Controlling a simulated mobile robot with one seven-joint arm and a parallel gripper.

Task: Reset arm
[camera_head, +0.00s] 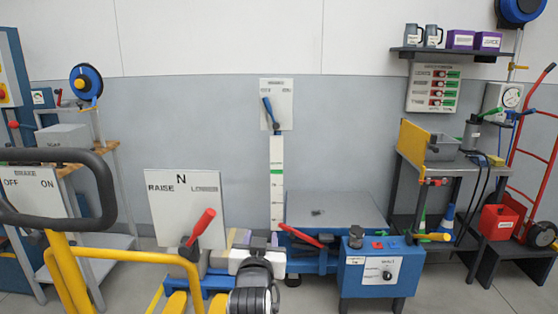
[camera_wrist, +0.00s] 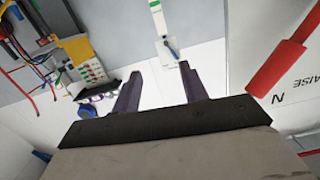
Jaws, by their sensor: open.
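My gripper (camera_wrist: 158,74) shows in the wrist view with its two dark fingers apart. Nothing is between them. In the head view my arm (camera_head: 254,290) rises at the bottom centre, low in front of the blue equipment. The fingertips are hard to make out there. A red-handled lever (camera_head: 203,222) stands just left of my arm, in front of the white RAISE/N/LOWER board (camera_head: 170,205). In the wrist view the red handle (camera_wrist: 277,78) is close at the right, apart from the fingers.
A blue-handled lever (camera_head: 267,108) is on a wall panel. A grey-topped platform (camera_head: 335,208) and a blue control box (camera_head: 382,275) stand to the right of my arm. Yellow rails (camera_head: 130,255) and a black looped handle (camera_head: 100,180) are at the left. A workbench (camera_head: 450,168) stands farther right.

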